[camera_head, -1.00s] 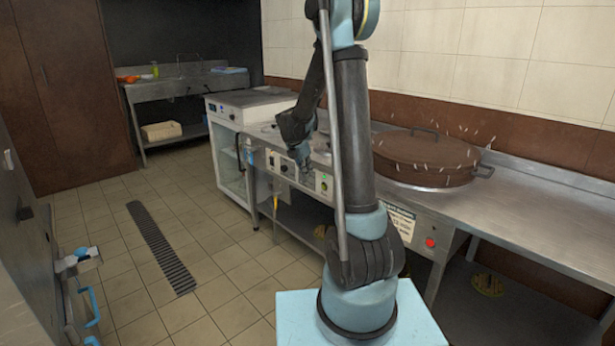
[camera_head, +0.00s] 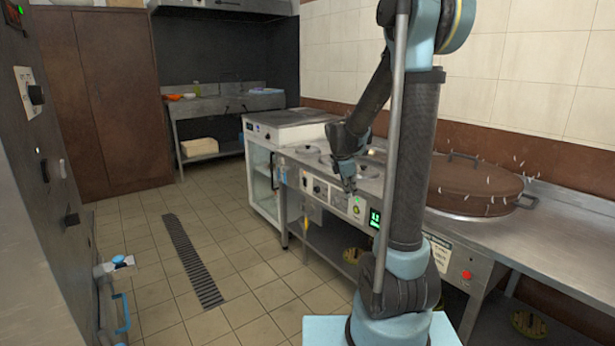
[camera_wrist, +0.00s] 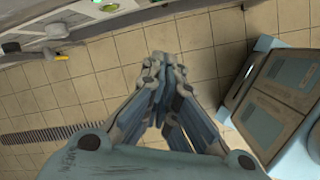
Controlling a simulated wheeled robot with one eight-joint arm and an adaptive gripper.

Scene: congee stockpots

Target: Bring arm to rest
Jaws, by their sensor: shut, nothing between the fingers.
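My gripper (camera_head: 350,186) hangs from the bent arm in front of the stove counter, near its control panel, in the head view. In the wrist view my gripper (camera_wrist: 163,62) points over the tiled floor. Its fingertips meet and nothing is held between them. The arm stands upright from my base, with its upper link bent over and the forearm reaching down to the left.
The steel counter (camera_head: 575,220) runs along the right wall and carries a large brown lidded pot (camera_head: 470,188). A white appliance (camera_head: 262,170) stands at its far end. A sink table (camera_head: 215,105) is at the back. The tiled floor (camera_head: 240,240) on the left is clear.

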